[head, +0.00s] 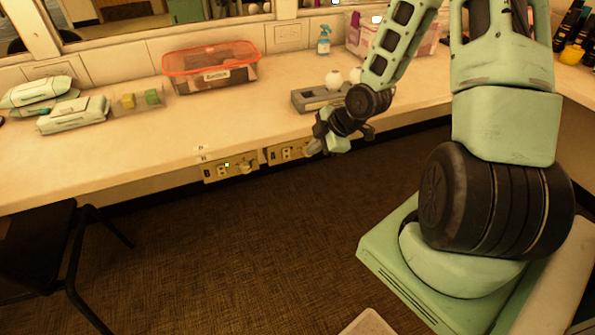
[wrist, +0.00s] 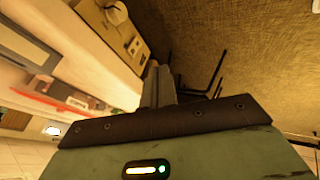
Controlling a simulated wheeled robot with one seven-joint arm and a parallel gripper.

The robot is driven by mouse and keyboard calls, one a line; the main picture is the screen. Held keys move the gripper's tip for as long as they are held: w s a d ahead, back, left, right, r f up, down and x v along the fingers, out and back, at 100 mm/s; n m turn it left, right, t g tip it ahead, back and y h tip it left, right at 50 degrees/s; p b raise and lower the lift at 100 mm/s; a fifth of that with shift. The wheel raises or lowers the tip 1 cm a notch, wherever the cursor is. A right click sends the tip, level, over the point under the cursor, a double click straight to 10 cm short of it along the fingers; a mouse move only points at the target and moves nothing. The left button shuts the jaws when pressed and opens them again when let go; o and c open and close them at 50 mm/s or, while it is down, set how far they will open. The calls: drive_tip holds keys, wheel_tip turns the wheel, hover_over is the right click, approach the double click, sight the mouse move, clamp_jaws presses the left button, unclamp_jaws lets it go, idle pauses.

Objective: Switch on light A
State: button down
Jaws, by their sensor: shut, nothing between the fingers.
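Two beige panels are on the front face of the counter, a left panel (head: 215,173) and a right panel (head: 284,153). Each carries outlet-like fittings, and a round knob (head: 246,166) shows at the left panel's right end. I cannot tell which one belongs to light A. My gripper (head: 313,147) is shut and empty, beside the right end of the right panel; touching or apart is not clear. In the wrist view its closed fingers (wrist: 155,82) point toward a beige panel (wrist: 130,38) with a round knob (wrist: 116,14).
On the counter (head: 120,160) are a red-rimmed clear box (head: 208,77), a grey tray (head: 308,101), a spray bottle (head: 323,42) and pale green packs (head: 73,115). Small labels (head: 200,149) on it are too small to read. A dark chair (head: 40,235) stands at left; carpet is clear between.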

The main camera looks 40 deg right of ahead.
sight(286, 153)
drive_tip(key=shift+s+d+f, duration=0.2)
drive_tip(key=shift+d+f, duration=0.05)
drive_tip(key=shift+w+a+f+b, duration=0.1)
drive_tip(key=shift+w+a+f, duration=0.1)
drive_tip(key=shift+w+f, duration=1.3)
drive_tip(key=shift+w+a+f+b, duration=0.1)
drive_tip(key=shift+w+a+f, duration=0.05)
drive_tip(key=shift+w+f, duration=1.35)
drive_tip(key=shift+w+a+f+b, duration=0.1)
drive_tip(key=shift+w+a+f, duration=0.1)
drive_tip(key=shift+w+f, duration=1.25)
drive_tip(key=shift+w+r, duration=0.1)
